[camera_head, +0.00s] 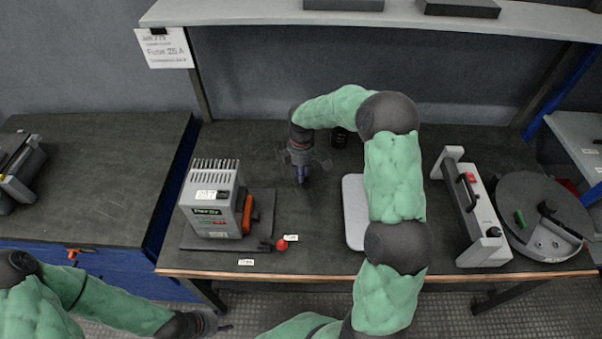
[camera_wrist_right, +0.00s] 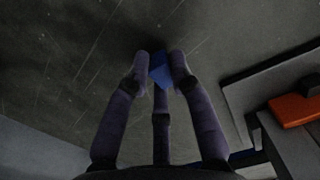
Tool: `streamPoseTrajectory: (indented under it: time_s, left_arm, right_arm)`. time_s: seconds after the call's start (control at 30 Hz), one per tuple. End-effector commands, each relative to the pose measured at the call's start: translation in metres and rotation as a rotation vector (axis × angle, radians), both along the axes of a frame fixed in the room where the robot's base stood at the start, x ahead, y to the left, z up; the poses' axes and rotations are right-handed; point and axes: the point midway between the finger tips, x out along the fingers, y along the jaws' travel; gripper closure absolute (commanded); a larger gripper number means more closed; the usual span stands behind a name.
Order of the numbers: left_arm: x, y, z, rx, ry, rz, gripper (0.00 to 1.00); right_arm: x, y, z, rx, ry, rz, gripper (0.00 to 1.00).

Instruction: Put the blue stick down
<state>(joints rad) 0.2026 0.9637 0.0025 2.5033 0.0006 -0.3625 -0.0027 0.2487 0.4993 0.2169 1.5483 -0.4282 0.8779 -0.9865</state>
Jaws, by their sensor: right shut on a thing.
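My right gripper (camera_head: 300,172) points down over the dark tabletop, to the right of the grey power unit. In the right wrist view its fingers (camera_wrist_right: 160,68) are shut on the blue stick (camera_wrist_right: 160,72). Only a short blue end of the stick shows between the fingertips, close to the table surface. I cannot tell whether it touches the table. In the head view the stick is not clearly told apart from the dark fingers. My left gripper (camera_head: 218,326) is low at the bottom edge, in front of the workbench, and its fingers are too small to read.
The grey power unit (camera_head: 212,200) with an orange part stands on a dark base plate at left, with a red knob (camera_head: 282,245) at its corner. A light grey pad (camera_head: 354,212) lies partly under my right arm. A black cylinder (camera_head: 339,137) stands behind. Bare tabletop surrounds the gripper.

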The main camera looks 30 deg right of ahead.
Motion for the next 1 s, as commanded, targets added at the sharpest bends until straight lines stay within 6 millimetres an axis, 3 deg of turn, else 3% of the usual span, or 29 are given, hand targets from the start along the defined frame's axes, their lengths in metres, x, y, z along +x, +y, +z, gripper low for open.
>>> streamPoseTrajectory:
  time_s: [0.57,0.6,0.67,0.7,1.0]
  left_arm:
    - [0.0,0.0,-0.002,0.0,0.0,0.0,0.6]
    - [0.0,0.0,-0.002,0.0,0.0,0.0,0.6]
    - [0.0,0.0,-0.002,0.0,0.0,0.0,0.6]
    - [0.0,0.0,-0.002,0.0,0.0,0.0,0.6]
    - [0.0,0.0,-0.002,0.0,0.0,0.0,0.6]
  right_arm:
    - [0.0,0.0,-0.012,-0.001,0.001,0.0,1.0]
    - [0.0,0.0,-0.012,0.0,0.001,0.0,0.74]
    - [0.0,0.0,-0.012,0.0,0.0,0.0,0.57]
    - [0.0,0.0,-0.012,0.0,0.0,0.0,0.53]
    - [0.0,0.0,-0.011,0.0,0.0,0.0,0.53]
